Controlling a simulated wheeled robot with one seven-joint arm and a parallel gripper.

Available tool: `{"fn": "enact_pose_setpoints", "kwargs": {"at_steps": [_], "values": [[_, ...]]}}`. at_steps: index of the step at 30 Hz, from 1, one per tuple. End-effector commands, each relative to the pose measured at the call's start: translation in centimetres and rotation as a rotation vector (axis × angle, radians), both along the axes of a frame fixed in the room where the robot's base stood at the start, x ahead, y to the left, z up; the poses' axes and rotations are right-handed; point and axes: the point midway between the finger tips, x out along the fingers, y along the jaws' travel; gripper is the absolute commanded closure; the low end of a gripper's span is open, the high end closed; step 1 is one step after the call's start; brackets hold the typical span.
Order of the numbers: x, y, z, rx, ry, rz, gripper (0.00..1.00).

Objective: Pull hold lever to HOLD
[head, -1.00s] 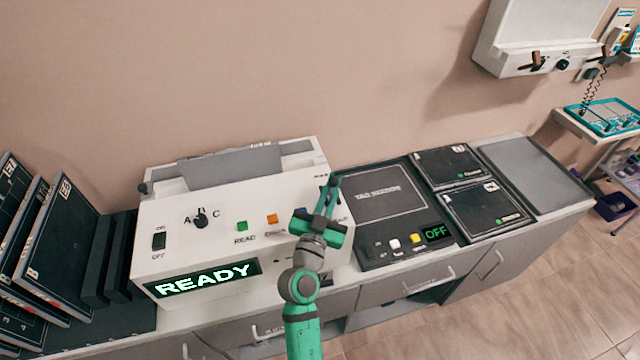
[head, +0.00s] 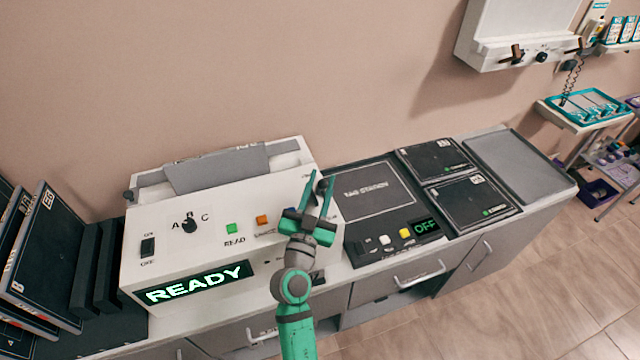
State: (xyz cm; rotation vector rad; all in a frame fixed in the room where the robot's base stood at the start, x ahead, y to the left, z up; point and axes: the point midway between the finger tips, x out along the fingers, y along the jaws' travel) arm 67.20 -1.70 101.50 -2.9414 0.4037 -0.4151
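The white reader console (head: 215,255) stands on the counter with its display lit READY. My green gripper (head: 321,178) is at the console's right end, its two fingers pointing up and away from me. The fingers are apart. A small dark knob (head: 321,186), likely the hold lever's end, shows between them. I cannot tell whether either finger touches it. The gripper hides the lever's lower part, its label and some of the panel's right side.
On the console are a dial (head: 189,224), a power switch (head: 148,247), a green button (head: 232,228) and an orange button (head: 262,220). The tag station (head: 375,195), showing OFF, lies close to the right. Dark cassettes (head: 45,255) stand at the left.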

Motion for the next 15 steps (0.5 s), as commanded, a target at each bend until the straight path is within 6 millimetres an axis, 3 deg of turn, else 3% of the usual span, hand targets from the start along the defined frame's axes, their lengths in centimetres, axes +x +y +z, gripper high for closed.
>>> {"fn": "enact_pose_setpoints", "kwargs": {"at_steps": [7, 15], "values": [[-1.2, 0.4, -0.6, 0.001, 0.005, 0.002, 0.72], [-5.7, 1.7, -1.7, -0.001, 0.004, 0.001, 0.72]]}}
